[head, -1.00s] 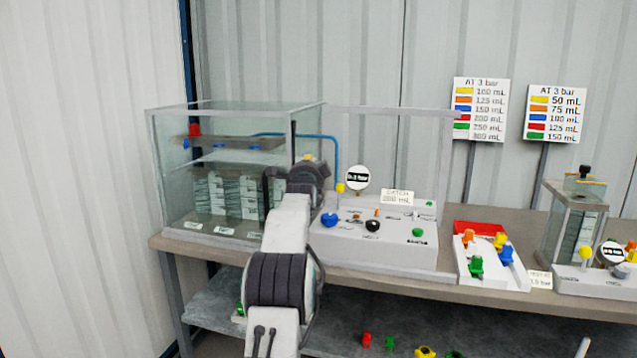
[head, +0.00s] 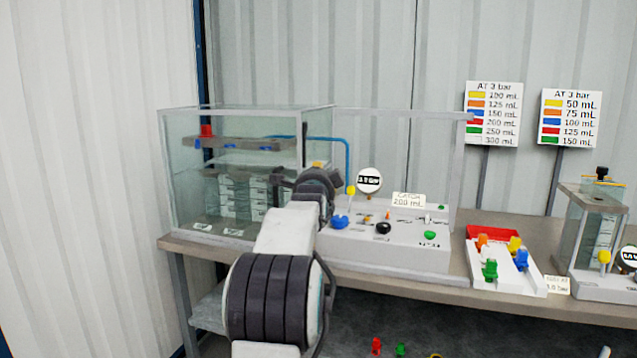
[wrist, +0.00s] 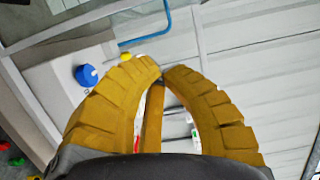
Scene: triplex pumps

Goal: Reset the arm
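My arm (head: 285,230) reaches up and forward in front of the pump bench in the head view. Its far end is in front of the glass tank (head: 180,175), and my fingertips are not clear there. In the wrist view my gripper (wrist: 161,72) has two ridged yellow fingers that curve together and meet at the tips. No held object shows at the tips. The light control panel (head: 400,250) lies beyond the fingers, with a blue knob (wrist: 86,75) to their left and a yellow knob (wrist: 126,57) close to the left tip.
The bench (head: 500,298) also carries a tray of coloured parts (head: 500,272) and a second, smaller pump unit (head: 592,235) at right. Two sign boards (head: 493,114) stand behind. Small coloured pieces (head: 376,346) lie on the lower shelf.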

